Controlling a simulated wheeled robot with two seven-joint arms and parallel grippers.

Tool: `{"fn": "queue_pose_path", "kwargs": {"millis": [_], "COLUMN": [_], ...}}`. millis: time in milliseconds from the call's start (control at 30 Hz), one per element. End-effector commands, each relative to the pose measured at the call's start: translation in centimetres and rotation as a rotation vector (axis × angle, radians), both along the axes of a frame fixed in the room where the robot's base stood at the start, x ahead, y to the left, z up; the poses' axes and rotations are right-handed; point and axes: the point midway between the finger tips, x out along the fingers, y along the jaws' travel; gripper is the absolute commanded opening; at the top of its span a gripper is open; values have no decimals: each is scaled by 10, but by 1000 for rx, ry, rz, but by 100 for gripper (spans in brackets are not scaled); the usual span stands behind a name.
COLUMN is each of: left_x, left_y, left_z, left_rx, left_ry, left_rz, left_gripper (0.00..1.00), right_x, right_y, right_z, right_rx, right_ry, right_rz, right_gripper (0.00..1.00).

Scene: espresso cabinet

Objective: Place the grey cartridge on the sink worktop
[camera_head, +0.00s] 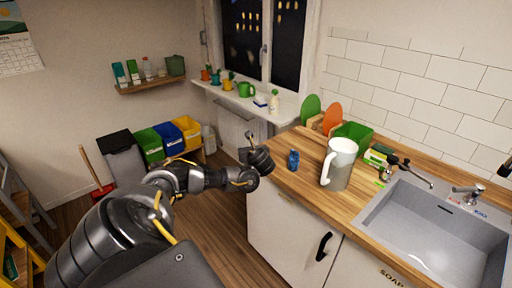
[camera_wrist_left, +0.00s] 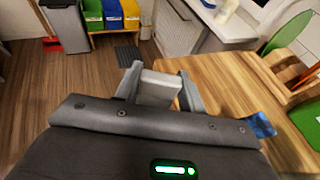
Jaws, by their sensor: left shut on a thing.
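The grey cartridge (camera_wrist_left: 158,88) is a pale grey block between the fingers of my left gripper (camera_wrist_left: 158,82) in the left wrist view. The left gripper is shut on it. In the head view this gripper (camera_head: 254,150) is at the left end of the wooden sink worktop (camera_head: 309,186), and the cartridge is hard to make out there. In the left wrist view the cartridge overlaps the worktop's (camera_wrist_left: 215,85) left edge. I cannot tell whether it touches the wood. My right gripper is not in view.
A blue item (camera_head: 293,160), a white jug (camera_head: 339,165) and a green bin (camera_head: 352,137) stand on the worktop. Green and orange boards (camera_head: 332,117) are behind. The sink (camera_head: 440,225) is at the right. Bare wood lies around the blue item.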

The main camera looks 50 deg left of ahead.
Motion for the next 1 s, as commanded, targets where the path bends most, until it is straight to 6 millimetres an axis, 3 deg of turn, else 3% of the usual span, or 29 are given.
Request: {"fn": "queue_pose_path", "kwargs": {"millis": [267, 467, 733, 1000], "left_x": [23, 44, 66, 65], "left_y": [-38, -85, -172, -273], "left_z": [20, 41, 79, 116], "left_rx": [0, 0, 2, -2], "left_ry": [-3, -5, -6, -5], "left_rz": [-104, -222, -433, -667], "left_gripper": [15, 15, 15, 15], "right_x": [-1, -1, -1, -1], "right_y": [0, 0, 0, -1], "right_z": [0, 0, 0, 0], "right_rx": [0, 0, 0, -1], "right_ry": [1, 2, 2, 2], "right_rz": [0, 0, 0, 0], "right_gripper": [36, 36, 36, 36]}}
